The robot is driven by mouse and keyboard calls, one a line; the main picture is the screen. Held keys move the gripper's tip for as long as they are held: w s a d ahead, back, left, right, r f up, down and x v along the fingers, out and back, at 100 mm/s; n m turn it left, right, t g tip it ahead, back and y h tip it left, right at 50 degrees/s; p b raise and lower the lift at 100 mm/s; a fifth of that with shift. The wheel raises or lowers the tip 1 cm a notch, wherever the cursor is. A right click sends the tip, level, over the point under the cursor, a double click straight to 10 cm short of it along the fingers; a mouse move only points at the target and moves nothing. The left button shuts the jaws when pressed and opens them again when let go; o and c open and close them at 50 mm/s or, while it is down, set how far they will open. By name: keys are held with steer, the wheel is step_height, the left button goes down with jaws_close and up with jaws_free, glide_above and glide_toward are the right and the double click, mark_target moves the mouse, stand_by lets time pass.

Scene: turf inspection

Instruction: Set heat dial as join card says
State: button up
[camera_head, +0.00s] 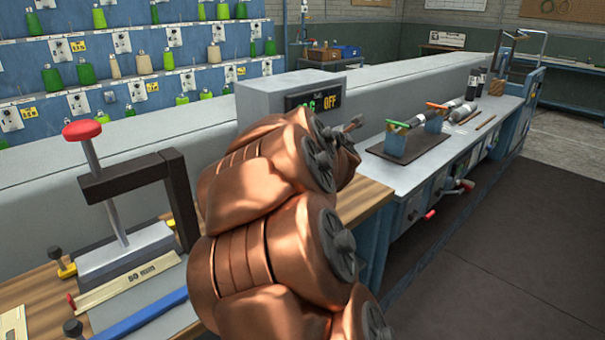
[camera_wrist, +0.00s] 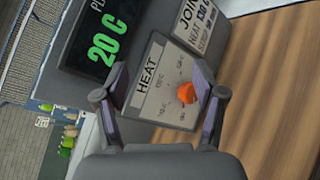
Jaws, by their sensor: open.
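In the wrist view a light HEAT panel (camera_wrist: 150,98) carries an orange dial (camera_wrist: 186,92) with small temperature marks around it. The marks and the dial's exact setting are too small to read surely. The join card (camera_wrist: 195,25) above right appears to say heat 130 C; its lower line is cut off. A dark display (camera_wrist: 104,38) shows 20 C in green. My gripper (camera_wrist: 162,82) is open, its fingers either side of the panel. The dial is between them, nearer the right finger; I see no clear contact. In the head view my arm hides the dial and gripper.
The grey control box (camera_head: 285,88) has a display reading OFF. A clamp press with a red knob (camera_head: 82,130) stands on the wooden bench left of my arm. A dark mat with tools (camera_head: 411,147) lies on the grey counter to the right. Thread spools line the back wall.

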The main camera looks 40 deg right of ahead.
step_height(320, 180, down, 13)
steer(key=w+d+n+t+y+b, duration=0.1)
steer(key=n+t+y+b, duration=0.7)
steer(key=n, duration=1.3)
steer(key=shift+w+d+r+g+y+p, duration=0.1)
steer(key=shift+w+g+y+p, duration=0.3)
steer(key=shift+w, duration=0.85)
steer(key=shift+w+d+g+y+p, duration=0.15)
steer(key=shift+w+y+p, duration=0.25)
steer(key=shift+w+p, duration=0.65)
steer(key=shift+w+a+r+g+y+p, duration=0.1)
steer(key=shift+w+g+y+p, duration=0.25)
steer(key=shift+w, duration=1.15)
steer(key=shift+d, duration=0.1)
steer(key=shift+c, duration=0.4)
steer(key=c, duration=1.1)
steer(key=shift+o, duration=0.2)
